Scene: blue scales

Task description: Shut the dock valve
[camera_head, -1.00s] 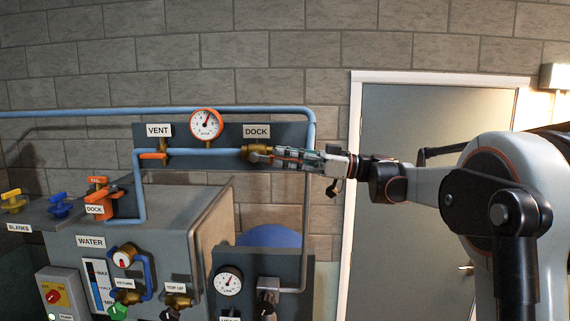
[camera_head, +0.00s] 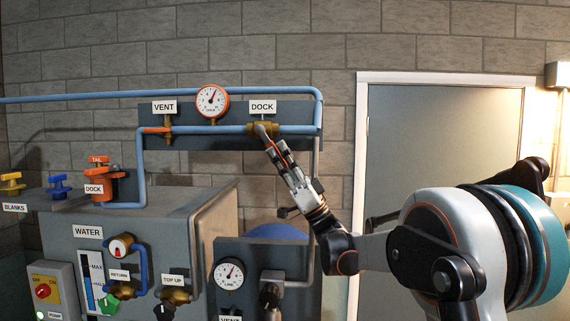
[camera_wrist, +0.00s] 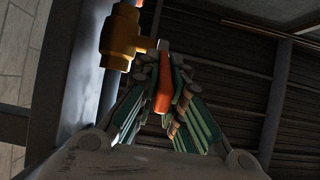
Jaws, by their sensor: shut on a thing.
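The dock valve is a brass body (camera_head: 262,130) on the blue pipe under the DOCK label (camera_head: 262,107). In the wrist view, the brass body (camera_wrist: 121,38) is at the upper left. Its orange lever (camera_wrist: 163,92) lies between my fingers. My gripper (camera_head: 278,153) is shut on this lever, below and right of the valve body. The lever slants down to the right, steeply across the pipe and not quite square to it. My fingers hide part of the lever in the head view.
The vent valve (camera_head: 167,129) is to the left, its orange lever along the pipe. A round gauge (camera_head: 212,101) sits between the valves. Below are a water tank (camera_head: 150,215) and a lower panel with a gauge (camera_head: 229,274). A door (camera_head: 440,150) is at right.

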